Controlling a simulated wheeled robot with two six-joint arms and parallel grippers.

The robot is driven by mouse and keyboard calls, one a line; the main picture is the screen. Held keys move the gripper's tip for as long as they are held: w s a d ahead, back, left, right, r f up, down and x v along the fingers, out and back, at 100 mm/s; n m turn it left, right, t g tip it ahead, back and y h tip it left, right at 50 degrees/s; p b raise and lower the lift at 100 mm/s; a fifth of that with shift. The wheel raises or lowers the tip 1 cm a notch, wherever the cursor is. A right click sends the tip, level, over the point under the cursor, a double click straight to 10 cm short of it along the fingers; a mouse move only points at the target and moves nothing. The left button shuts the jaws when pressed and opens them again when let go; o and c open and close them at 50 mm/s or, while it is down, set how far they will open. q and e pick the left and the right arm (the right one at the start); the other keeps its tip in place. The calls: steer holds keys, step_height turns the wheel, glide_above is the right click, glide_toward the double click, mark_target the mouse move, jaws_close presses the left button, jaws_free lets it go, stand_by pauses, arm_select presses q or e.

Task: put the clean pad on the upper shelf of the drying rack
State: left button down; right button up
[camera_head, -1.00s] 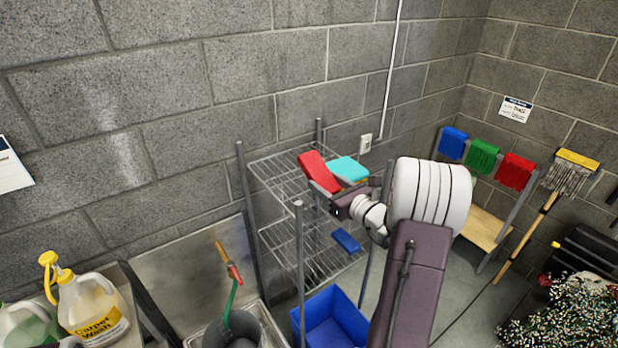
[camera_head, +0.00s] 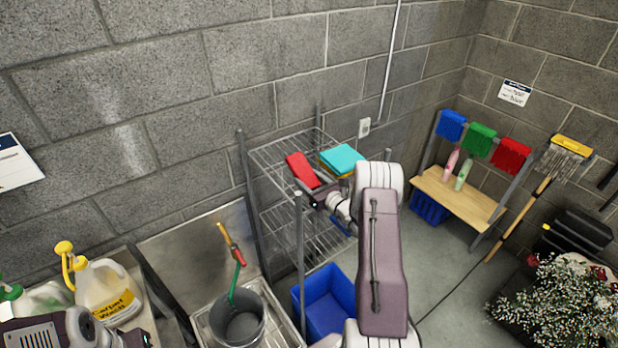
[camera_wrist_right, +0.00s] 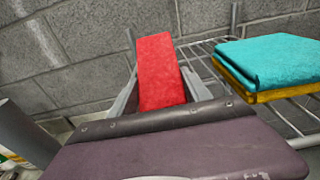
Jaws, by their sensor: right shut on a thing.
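The red pad (camera_head: 303,170) is between the fingers of my right gripper (camera_head: 316,184), which is shut on it; it also shows in the right wrist view (camera_wrist_right: 160,72). The pad is at the upper shelf (camera_head: 283,151) of the wire drying rack (camera_head: 242,165), left of the folded cloths. I cannot tell whether it touches the shelf wires. The lower shelf (camera_head: 290,222) is partly hidden by my right arm. Part of my left arm shows at the lower left; its gripper fingers are not clear.
A folded turquoise cloth (camera_head: 342,157) lies on a yellow one on the upper shelf, right of the pad. Rack posts stand at the corners. A blue bin (camera_head: 325,305) and grey bucket (camera_head: 238,322) are below. The shelf's left part is bare.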

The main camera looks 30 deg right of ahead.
steer(key=shift+w, duration=0.15)
steer(key=shift+s+a+f+b, duration=0.1)
steer(key=shift+s+f+b, duration=0.1)
steer(key=shift+b, duration=0.1)
steer(key=o, duration=1.6)
steer(key=shift+s+r, duration=0.25)
steer(key=shift+o, duration=0.2)
steer(key=shift+w, duration=0.25)
steer(key=shift+p, duration=0.3)
steer(key=s+r+b, duration=0.1)
steer(key=s+b, duration=0.3)
steer(key=s, duration=0.8)
steer(key=shift+d+b, duration=0.3)
steer(key=shift+d, duration=0.15)
